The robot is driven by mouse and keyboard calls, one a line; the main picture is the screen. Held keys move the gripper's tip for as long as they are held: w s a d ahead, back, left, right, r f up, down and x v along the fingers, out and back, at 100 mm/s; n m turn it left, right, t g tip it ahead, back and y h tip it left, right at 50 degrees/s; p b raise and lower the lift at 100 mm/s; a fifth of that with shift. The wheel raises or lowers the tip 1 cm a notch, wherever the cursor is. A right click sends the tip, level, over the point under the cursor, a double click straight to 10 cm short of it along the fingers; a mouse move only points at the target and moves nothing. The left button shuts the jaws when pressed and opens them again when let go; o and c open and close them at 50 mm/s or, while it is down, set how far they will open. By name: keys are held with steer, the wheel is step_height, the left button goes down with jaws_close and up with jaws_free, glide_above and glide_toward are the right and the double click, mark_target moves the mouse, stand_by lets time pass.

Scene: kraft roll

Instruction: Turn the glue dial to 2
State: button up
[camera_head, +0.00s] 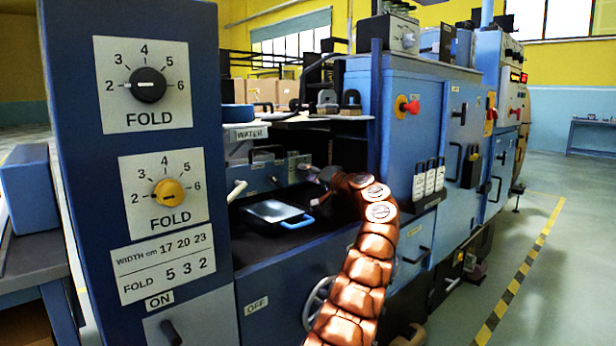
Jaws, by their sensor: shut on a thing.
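My copper-brown segmented arm rises from the bottom middle and bends left at its top. My gripper (318,178) is small and partly hidden behind the arm's last links, at the right end of a grey-blue inner panel (262,176). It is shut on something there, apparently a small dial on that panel. The dial's face, pointer and numbers are hidden or too small to read. No label reading glue is legible. Two large dials on the left panel, one black (148,85) and one yellow (168,192), are both labelled FOLD and both point to about 2.
A tray with a blue handle (274,212) lies in the recess below the inner panel. A WATER label (252,134) is above it. A red stop button (410,107) is on the right cabinet. The floor at right is clear, with a yellow-black stripe (519,270).

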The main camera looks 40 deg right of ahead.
steer(key=n, duration=0.5)
steer(key=shift+w+a+r+y, duration=0.1)
steer(key=shift+a+r+y, duration=0.1)
steer(key=shift+y, duration=0.1)
steer(key=shift+n, duration=0.5)
steer(key=o, duration=1.2)
steer(key=shift+c, duration=0.2)
steer(key=shift+d+f, duration=0.1)
steer(key=shift+d, duration=0.1)
steer(key=s, duration=1.2)
steer(key=shift+d+f, duration=0.25)
